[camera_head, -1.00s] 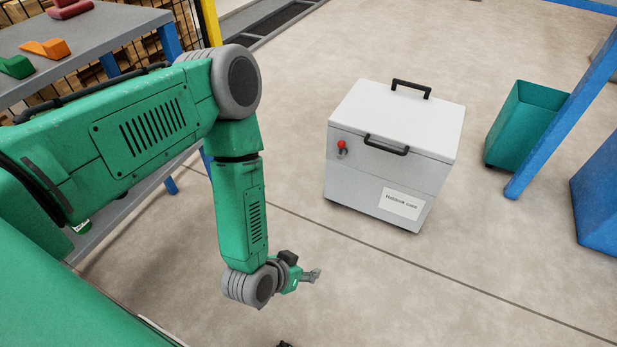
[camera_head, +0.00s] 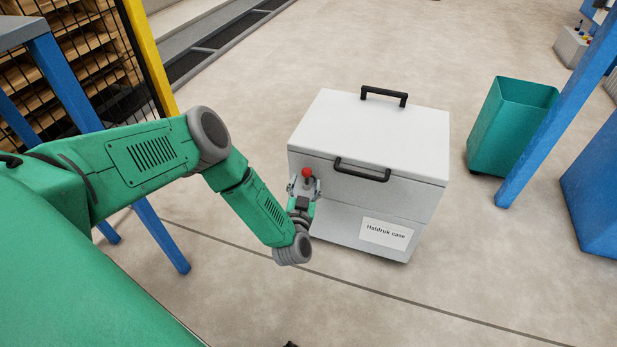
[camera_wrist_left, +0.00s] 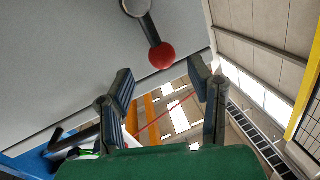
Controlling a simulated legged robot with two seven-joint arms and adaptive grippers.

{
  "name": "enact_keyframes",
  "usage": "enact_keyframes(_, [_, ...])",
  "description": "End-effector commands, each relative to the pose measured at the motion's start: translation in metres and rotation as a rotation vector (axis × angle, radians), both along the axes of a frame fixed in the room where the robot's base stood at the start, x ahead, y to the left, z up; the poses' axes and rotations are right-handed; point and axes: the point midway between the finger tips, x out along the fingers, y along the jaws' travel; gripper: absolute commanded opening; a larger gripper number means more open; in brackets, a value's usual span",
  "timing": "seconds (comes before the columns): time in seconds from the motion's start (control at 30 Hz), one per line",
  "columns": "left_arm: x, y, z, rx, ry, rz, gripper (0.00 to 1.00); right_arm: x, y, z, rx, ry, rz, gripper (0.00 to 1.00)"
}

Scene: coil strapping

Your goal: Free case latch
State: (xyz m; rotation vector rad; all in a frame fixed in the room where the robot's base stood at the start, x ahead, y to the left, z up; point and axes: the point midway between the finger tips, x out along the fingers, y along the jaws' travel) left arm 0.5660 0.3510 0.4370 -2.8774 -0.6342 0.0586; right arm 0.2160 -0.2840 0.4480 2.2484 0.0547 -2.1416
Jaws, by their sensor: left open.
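The grey-white case (camera_head: 372,130) stands on the floor, its lid down, with a label reading "Haldruk case" on its front. Its latch has a red ball knob (camera_head: 307,172) near the front's upper left. In the left wrist view the red knob (camera_wrist_left: 161,56) sits on a dark lever (camera_wrist_left: 149,29). My left gripper (camera_head: 304,187) is at the case front by the knob, partly hiding the latch. In the left wrist view the fingers of my left gripper (camera_wrist_left: 161,80) are open and empty, with the knob in line with the gap. I cannot tell whether they touch it. My right gripper is not in view.
Black handles sit on the lid (camera_head: 384,95) and the front (camera_head: 362,169). A teal bin (camera_head: 505,135) and a blue post (camera_head: 560,110) stand at right. A blue-legged table (camera_head: 65,80) and yellow post (camera_head: 148,60) are at left. The floor in front is clear.

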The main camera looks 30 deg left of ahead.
Motion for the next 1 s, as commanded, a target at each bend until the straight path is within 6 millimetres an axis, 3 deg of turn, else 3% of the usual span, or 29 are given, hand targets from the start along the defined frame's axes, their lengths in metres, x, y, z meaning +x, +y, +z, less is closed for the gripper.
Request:
enact_keyframes(0.1, [0.019, 0.011, -0.003, -0.001, -0.001, 0.003, 0.47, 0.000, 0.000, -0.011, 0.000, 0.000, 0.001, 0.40])
enact_keyframes(0.3, [0.039, 0.017, 0.000, 0.000, 0.000, 0.000, 0.47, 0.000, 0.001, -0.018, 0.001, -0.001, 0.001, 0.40])
enact_keyframes(0.67, [0.043, 0.019, 0.000, 0.000, 0.001, -0.001, 0.47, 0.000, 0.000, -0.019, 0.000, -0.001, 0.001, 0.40])
enact_keyframes(0.8, [0.042, 0.019, 0.000, -0.001, 0.001, -0.002, 0.00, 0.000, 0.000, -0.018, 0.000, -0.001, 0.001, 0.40])
enact_keyframes(1.0, [0.042, 0.019, -0.001, -0.003, 0.003, -0.001, 0.00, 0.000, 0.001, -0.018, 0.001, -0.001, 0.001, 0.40])
